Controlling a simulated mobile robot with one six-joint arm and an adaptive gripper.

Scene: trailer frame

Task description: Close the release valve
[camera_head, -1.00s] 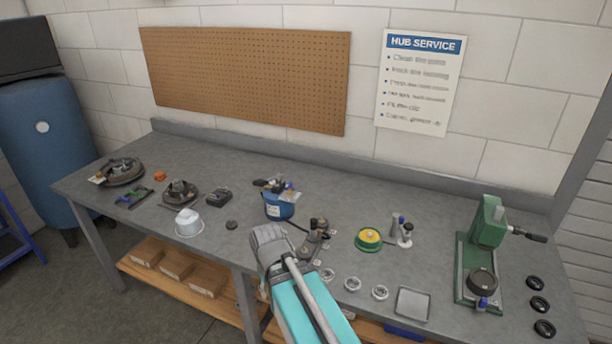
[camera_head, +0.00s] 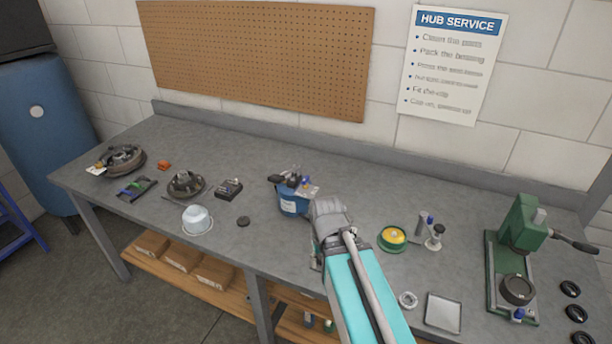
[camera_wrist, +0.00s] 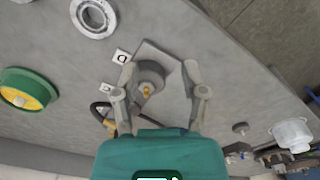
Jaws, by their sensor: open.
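In the wrist view a grey round fitting (camera_wrist: 150,76) with a small brass knob (camera_wrist: 147,91) sits on a grey plate (camera_wrist: 165,52) on the bench. The knob may be the release valve; no label on it can be read. My gripper (camera_wrist: 159,66) is open, with one finger on each side of the fitting. Whether the fingers touch it, I cannot tell. In the head view my gripper (camera_head: 328,208) and teal arm hide most of this device.
A green-and-yellow tin (camera_head: 392,238) and small bottles (camera_head: 429,232) stand to the right. A green press (camera_head: 522,225) is farther right. The back of the bench (camera_head: 330,165) is clear.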

